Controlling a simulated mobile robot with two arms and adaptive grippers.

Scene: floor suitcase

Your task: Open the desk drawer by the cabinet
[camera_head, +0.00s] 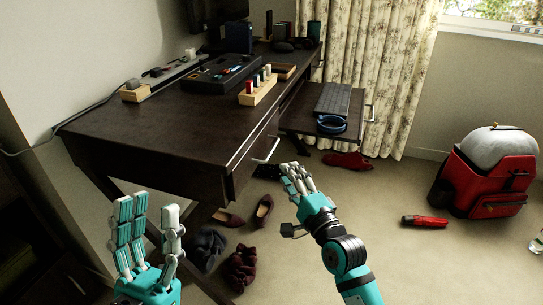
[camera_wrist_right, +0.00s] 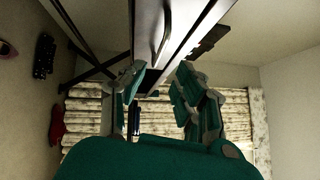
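The dark wooden desk (camera_head: 165,120) stands at the left in the head view. Its near drawer (camera_head: 245,170) looks shut and has a silver bar handle (camera_head: 267,150). A second drawer (camera_head: 290,118) further along is pulled out, with its own handle (camera_head: 370,113). My right gripper (camera_head: 293,175) is just right of and below the near handle, apart from it. In the right wrist view, its fingers (camera_wrist_right: 160,90) are spread with nothing between them, and a handle (camera_wrist_right: 162,35) shows beyond them. My left gripper (camera_head: 146,215) is open and empty in front of the desk.
The open drawer holds a keyboard (camera_head: 334,98) and a blue band (camera_head: 331,123). Shoes (camera_head: 263,208) and dark crumpled cloths (camera_head: 242,266) lie on the floor under the desk.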

